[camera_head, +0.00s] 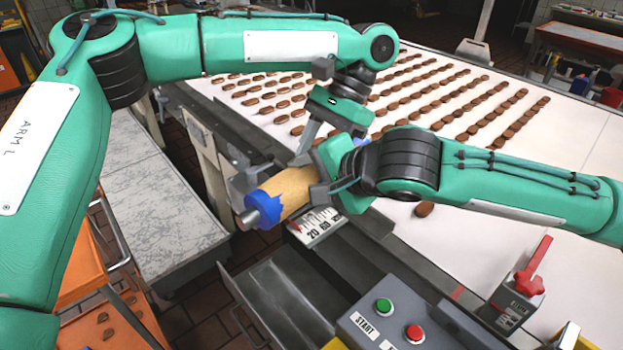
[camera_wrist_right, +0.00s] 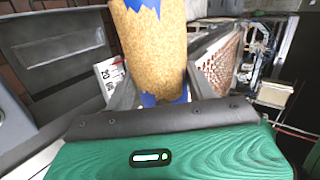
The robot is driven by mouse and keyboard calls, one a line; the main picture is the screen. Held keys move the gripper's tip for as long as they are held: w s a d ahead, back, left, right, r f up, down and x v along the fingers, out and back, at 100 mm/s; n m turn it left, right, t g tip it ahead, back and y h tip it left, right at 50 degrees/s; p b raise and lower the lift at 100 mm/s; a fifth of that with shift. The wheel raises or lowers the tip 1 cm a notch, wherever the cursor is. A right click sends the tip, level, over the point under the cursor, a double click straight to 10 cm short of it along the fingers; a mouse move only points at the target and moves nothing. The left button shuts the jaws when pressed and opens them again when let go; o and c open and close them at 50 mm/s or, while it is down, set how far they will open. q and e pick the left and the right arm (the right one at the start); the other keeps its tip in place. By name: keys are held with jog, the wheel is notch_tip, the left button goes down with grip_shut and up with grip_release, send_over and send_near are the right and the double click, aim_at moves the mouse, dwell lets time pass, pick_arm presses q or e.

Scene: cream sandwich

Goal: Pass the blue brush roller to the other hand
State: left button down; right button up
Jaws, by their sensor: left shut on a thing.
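The blue brush roller (camera_head: 283,192) has a tan bristly body, jagged blue ends and a metal shaft stub at its near left end. It is held in the air at a tilt over the conveyor's near edge. My left gripper (camera_head: 272,168) comes down on it from above and behind and is shut on it. My right gripper (camera_head: 322,185) is at the roller's right part. In the right wrist view the roller (camera_wrist_right: 153,52) runs between the right gripper's two fingers (camera_wrist_right: 163,92). Whether those fingers press on it is unclear. The roller's far end is mostly hidden.
A white conveyor belt (camera_head: 440,215) with rows of brown cookies lies behind the arms. A control box with green and red buttons (camera_head: 384,305) stands in front, near a numbered scale plate (camera_head: 318,226) and a metal tray (camera_head: 285,290). A red-handled lever (camera_head: 530,285) stands at right.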

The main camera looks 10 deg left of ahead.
pick_arm(q)
jog(key=shift+r, duration=0.1)
pick_arm(e)
jog(key=shift+f, duration=0.1)
jog(key=c, duration=0.4)
pick_arm(q)
jog(key=c, duration=0.5)
grip_release()
pick_arm(e)
jog(key=shift+c, duration=1.1)
